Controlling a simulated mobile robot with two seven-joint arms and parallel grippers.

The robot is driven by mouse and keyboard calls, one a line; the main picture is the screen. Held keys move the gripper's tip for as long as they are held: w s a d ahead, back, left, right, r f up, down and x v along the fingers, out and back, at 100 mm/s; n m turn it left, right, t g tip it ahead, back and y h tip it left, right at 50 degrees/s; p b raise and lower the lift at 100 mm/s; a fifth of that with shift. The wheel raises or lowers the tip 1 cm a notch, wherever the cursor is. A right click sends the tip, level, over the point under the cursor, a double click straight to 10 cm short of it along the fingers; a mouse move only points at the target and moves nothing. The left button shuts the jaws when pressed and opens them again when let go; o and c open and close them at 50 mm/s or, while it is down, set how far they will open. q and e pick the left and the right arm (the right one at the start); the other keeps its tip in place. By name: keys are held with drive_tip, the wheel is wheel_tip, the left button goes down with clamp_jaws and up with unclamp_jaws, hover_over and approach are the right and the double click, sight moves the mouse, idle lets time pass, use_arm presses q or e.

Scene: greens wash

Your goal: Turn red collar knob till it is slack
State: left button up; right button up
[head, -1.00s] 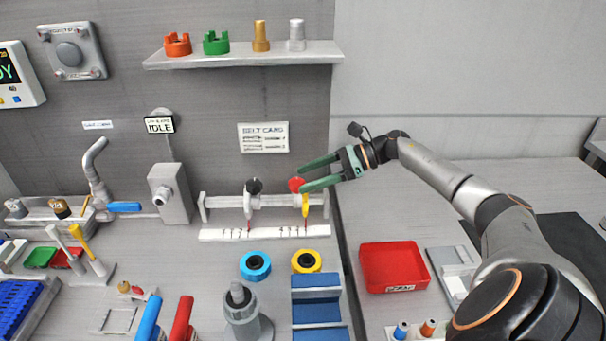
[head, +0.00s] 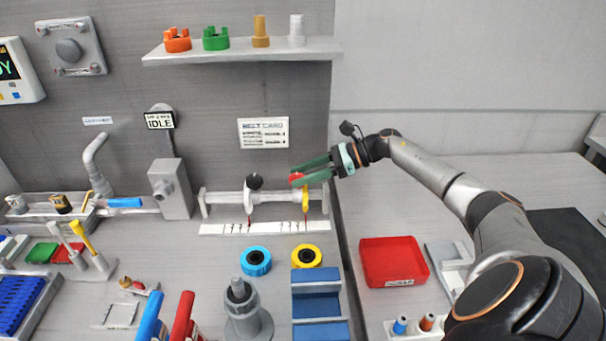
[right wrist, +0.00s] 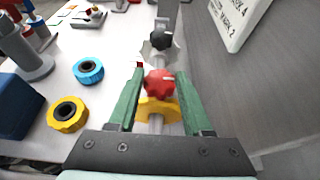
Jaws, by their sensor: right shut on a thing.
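The red collar knob (right wrist: 158,84) sits above the yellow collar (right wrist: 158,108) on a horizontal rail. In the head view the red knob (head: 296,177) shows only in part, at the tips of my right gripper (head: 308,172). My right gripper's green fingers (right wrist: 158,90) stand on either side of the red knob in the right wrist view and are shut on it. A black knob (right wrist: 162,41) on a white collar stands farther along the same rail. The yellow collar's pointer hangs over a white scale strip (head: 265,228). My left gripper is not in view.
A blue ring (head: 256,262) and a yellow ring (head: 306,257) lie in front of the scale. A red tray (head: 394,262) stands to the right. A shelf (head: 245,55) with coloured parts is above. A belt card (head: 263,133) hangs behind the rail.

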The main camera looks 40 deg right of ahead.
clamp_jaws()
